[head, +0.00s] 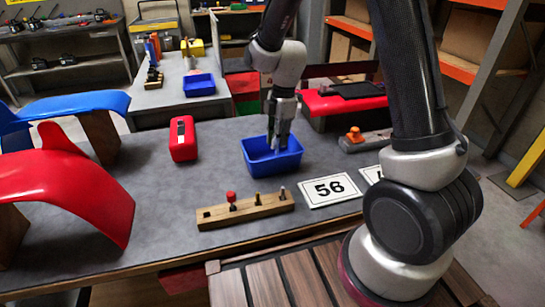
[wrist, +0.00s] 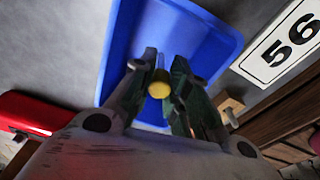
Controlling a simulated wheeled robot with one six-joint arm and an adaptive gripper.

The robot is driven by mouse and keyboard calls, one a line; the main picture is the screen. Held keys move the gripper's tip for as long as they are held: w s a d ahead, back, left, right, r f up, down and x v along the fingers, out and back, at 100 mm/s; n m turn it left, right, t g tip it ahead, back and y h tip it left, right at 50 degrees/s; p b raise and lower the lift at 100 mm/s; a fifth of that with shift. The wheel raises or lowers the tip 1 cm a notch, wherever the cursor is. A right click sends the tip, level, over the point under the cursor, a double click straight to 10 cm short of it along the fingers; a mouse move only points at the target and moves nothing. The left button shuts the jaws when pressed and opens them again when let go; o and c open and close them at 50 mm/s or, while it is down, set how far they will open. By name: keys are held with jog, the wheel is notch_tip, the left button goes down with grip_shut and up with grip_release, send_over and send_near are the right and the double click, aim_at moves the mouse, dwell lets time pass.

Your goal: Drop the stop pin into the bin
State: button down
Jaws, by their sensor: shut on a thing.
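The blue bin (head: 272,170) stands on the grey table, and its inside fills the upper middle of the wrist view (wrist: 180,30). My gripper (head: 278,148) points down over the bin, with its fingertips at or just inside the opening. In the wrist view my gripper (wrist: 160,85) is shut on a pin with a round yellow end (wrist: 159,84). The rest of this pin is hidden, and I cannot tell whether its lower end touches the bin floor. A wooden pin block (head: 246,209) lies in front of the bin and holds a red-topped pin (head: 231,197) and other pins.
A white card marked 56 (head: 330,190) lies right of the pin block. A red box (head: 183,139) stands left of the bin. Red (head: 75,190) and blue curved panels (head: 60,108) fill the table's left side. An orange-knobbed grey tool (head: 363,140) lies at right.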

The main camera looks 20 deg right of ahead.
jog(key=c, duration=1.3)
grip_release()
jog(key=r, duration=0.4)
jog(key=d+r, duration=0.1)
jog(key=r, duration=0.7)
jog(key=shift+w+d, duration=0.15)
jog(key=shift+d, duration=0.1)
